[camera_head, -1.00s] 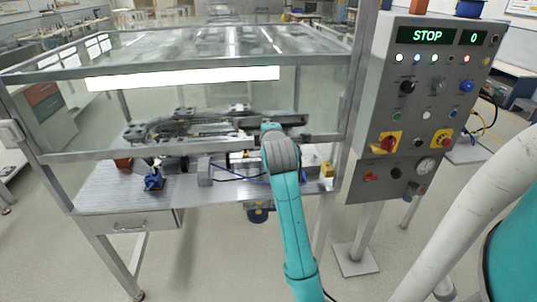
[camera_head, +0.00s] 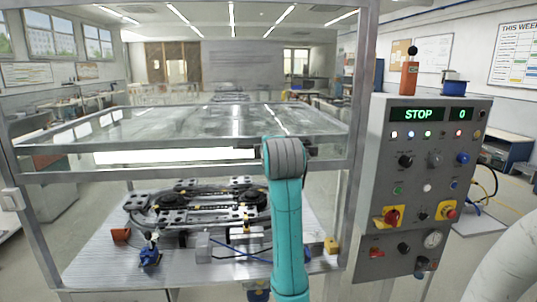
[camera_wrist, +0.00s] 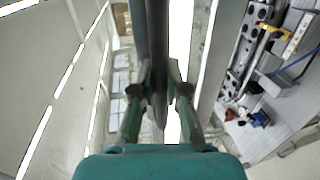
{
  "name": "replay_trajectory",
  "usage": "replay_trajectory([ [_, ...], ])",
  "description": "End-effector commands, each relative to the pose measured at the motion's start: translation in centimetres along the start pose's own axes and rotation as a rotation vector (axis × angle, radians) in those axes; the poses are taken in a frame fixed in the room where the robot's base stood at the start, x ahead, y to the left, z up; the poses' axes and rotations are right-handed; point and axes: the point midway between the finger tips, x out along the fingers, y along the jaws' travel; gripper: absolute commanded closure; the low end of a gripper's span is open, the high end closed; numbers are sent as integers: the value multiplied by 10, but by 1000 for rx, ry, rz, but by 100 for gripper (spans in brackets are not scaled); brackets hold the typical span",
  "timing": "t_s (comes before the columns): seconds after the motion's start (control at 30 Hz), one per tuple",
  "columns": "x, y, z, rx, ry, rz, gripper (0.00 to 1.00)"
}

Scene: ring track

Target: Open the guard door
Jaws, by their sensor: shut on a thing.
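The guard door is a clear panel in a grey metal frame; its lower rail (camera_head: 130,174) crosses the front of the enclosure, above the track. It is partly raised, close beneath the fixed upper crossbar (camera_head: 70,150). In the wrist view my gripper (camera_wrist: 159,85) has one finger on each side of a dark grey bar (camera_wrist: 157,35) and is shut on it. In the head view my teal arm and grey wrist joint hide the fingers and the grasped part.
The ring track (camera_head: 210,205) sits on a metal table inside the enclosure. A control panel (camera_head: 425,180) showing STOP and 0 stands close at the right. A grey post (camera_head: 362,130) separates it from the door opening. Small parts lie along the table front.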

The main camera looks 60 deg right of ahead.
Motion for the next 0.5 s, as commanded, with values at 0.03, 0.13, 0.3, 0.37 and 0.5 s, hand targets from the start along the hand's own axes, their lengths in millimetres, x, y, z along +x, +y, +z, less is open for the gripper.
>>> replay_trajectory([
  [0.03, 0, 1, 0, 0, 1, 2, 100],
  [0.13, 0, 1, 0, 0, 1, 1, 100],
  [0.3, 0, 0, 0, 0, 1, 1, 85],
  [0.37, 0, 0, -1, 0, 1, 1, 70],
  [0.5, 0, 0, 0, 0, 1, 0, 61],
])
